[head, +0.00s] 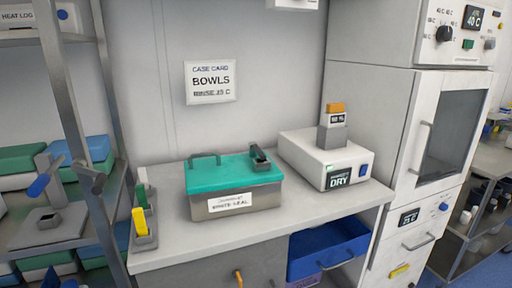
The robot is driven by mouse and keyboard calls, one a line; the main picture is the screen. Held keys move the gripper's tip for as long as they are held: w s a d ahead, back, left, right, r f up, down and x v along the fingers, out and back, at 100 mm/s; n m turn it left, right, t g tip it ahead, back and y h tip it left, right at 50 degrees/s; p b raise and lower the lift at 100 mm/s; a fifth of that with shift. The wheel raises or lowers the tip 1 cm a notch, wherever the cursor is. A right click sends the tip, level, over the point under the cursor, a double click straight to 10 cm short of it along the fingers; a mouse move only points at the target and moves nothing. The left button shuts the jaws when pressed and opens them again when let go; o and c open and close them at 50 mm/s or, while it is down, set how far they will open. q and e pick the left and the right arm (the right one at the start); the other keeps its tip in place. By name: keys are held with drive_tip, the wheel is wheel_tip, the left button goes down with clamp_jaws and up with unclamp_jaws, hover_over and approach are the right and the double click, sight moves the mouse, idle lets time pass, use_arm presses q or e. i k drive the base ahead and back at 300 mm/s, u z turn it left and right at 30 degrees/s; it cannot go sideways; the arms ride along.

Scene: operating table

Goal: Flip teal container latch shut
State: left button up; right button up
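The teal container (198,207) stands on the counter, with a teal lid (222,178) lying on its grey metal body. A dark grey latch piece (260,160) sits at the right side of the lid and stands up above it, tilted. Whether it is hooked to anything is too small to tell. A grey handle (204,157) is at the lid's back left. A white label is on the container's front. Neither of my grippers is in view.
A white dryer unit (310,153) stands right of the container. A holder with green and yellow pieces (141,218) is at the counter's left end. A blue drawer (328,247) is open below. The counter (245,230) is clear in front of the container.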

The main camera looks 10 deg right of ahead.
sight(254, 149)
drive_tip(key=z, duration=0.5)
drive_tip(key=k, duration=0.55)
drive_tip(key=z, duration=1)
drive_tip(key=i, duration=1.1)
drive_tip(key=u, duration=0.9)
drive_tip(key=i, duration=0.55)
drive_tip(key=u, duration=0.55)
